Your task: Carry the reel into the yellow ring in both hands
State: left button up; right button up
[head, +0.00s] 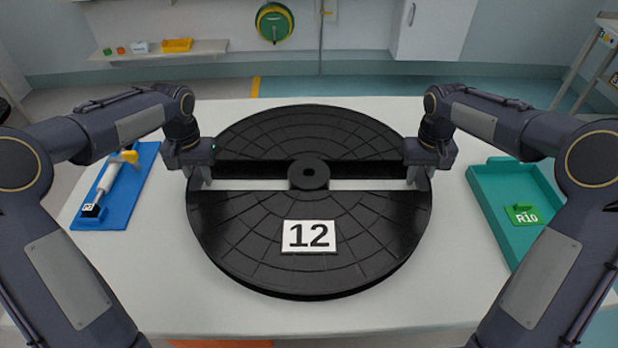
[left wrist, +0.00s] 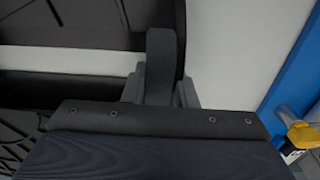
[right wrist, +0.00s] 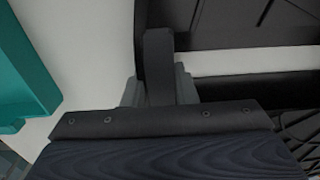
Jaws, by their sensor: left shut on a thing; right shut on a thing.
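The reel (head: 310,132) is a large black disc with a hub in its middle and a white label marked 12. It lies flat over the middle of the white table; I cannot tell whether it touches the top. My left gripper (head: 199,180) is shut on its left rim, and my right gripper (head: 416,176) is shut on its right rim. The rim also shows at the fingers in the left wrist view (left wrist: 70,22) and the right wrist view (right wrist: 225,22). I see no yellow ring in any view.
A blue tray (head: 128,205) with a white and yellow tool (head: 113,172) lies on the left of the table (head: 130,290). Bare table shows in front of the reel.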

pick_arm(q)
grip_shut()
pick_arm(e)
grip_shut()
pick_arm(q)
jog(key=shift+r, duration=0.1)
pick_arm(e)
jog(key=shift+r, duration=0.1)
dwell(0.5)
pick_arm(q)
jog(key=shift+w+r, duration=0.1)
pick_arm(e)
jog(key=shift+w+r, duration=0.1)
